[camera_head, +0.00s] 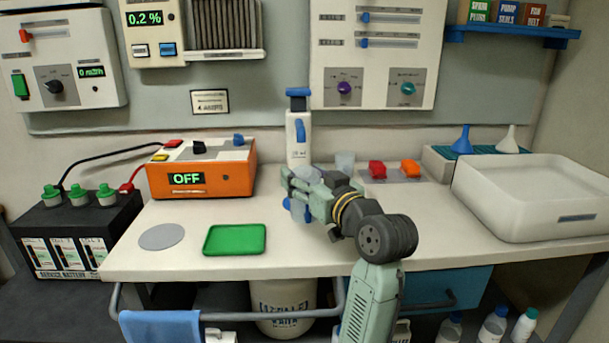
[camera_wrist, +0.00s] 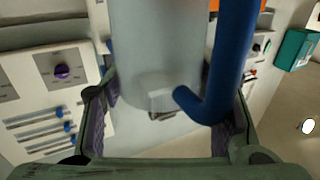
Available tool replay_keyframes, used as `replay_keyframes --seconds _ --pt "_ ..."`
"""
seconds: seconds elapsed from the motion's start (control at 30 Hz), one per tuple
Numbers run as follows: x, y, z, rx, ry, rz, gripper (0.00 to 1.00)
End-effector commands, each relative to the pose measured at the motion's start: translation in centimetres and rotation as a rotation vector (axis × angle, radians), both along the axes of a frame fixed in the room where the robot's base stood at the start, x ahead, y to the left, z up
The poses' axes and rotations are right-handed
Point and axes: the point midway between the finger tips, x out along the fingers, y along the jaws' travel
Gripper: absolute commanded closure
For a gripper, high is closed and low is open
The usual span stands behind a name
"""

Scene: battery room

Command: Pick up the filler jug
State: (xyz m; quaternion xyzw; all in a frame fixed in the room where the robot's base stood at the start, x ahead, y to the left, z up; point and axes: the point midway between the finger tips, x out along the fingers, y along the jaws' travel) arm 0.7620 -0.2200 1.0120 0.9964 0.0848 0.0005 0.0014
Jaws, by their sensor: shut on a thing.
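The filler jug (camera_head: 296,151) is a tall white container with a blue top and a blue handle. It stands upright in the middle of the head view, at the back of the bench. My gripper (camera_head: 297,188) is around its lower part and shut on it. In the wrist view the jug's pale body (camera_wrist: 155,55) fills the space between my two fingers (camera_wrist: 165,125), with the blue handle on the right.
An orange unit reading OFF (camera_head: 205,174) stands left of the jug, with a green tray (camera_head: 235,240) and a grey disc (camera_head: 161,236) in front. Wall panels stand behind.

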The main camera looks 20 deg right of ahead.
Motion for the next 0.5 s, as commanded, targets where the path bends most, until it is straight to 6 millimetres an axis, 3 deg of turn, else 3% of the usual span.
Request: replay_keyframes --seconds 0.5 --pt "-1.5 0.4 0.1 0.0 0.0 0.0 0.98"
